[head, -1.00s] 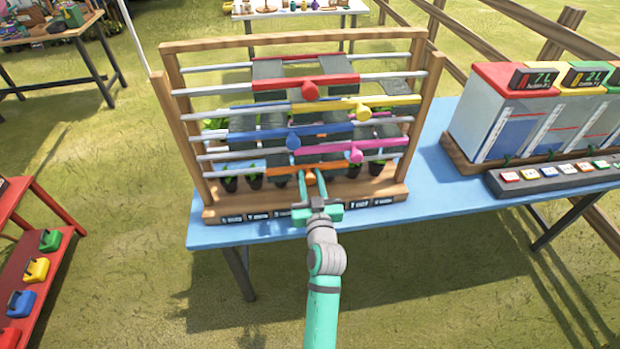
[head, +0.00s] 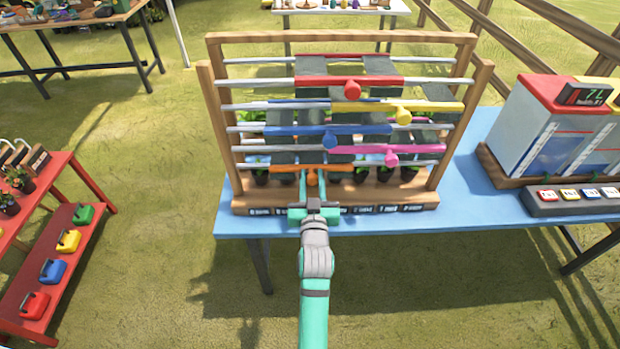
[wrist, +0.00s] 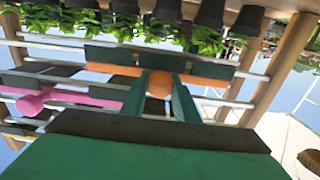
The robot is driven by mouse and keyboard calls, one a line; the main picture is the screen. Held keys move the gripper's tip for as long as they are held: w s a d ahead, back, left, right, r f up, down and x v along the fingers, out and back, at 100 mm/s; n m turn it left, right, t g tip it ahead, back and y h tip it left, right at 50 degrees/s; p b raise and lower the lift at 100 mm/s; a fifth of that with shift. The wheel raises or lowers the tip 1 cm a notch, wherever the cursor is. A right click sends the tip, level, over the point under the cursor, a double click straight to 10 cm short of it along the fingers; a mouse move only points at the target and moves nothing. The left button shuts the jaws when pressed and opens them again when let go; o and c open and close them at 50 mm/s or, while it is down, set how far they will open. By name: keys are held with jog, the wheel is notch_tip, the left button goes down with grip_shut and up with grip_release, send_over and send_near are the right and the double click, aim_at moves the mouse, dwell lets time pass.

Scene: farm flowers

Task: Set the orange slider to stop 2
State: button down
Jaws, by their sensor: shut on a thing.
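The orange slider (head: 313,177) is on the lowest rail of the wooden rack (head: 340,196), left of the rack's middle. In the wrist view its orange bar (wrist: 205,80) runs crosswise, with a dark panel behind it, and its round knob (wrist: 158,84) sits between my fingers. My gripper (head: 313,182) is shut on that knob from the front. The stop labels (head: 388,209) run along the rack's base; they are too small to read clearly, and my wrist hides some of them.
Above are pink (head: 372,149), blue (head: 330,132), yellow (head: 400,107) and red (head: 352,82) sliders. Potted plants (head: 361,172) stand behind the lowest rail. A red and white box (head: 545,130) stands right on the blue table (head: 475,180). A red shelf (head: 55,240) is at left.

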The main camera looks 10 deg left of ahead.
jog(key=c, duration=1.4)
grip_release()
jog(key=shift+s, duration=0.15)
jog(key=s+d, duration=0.2)
jog(key=s, duration=0.8)
jog(key=shift+s, duration=0.25)
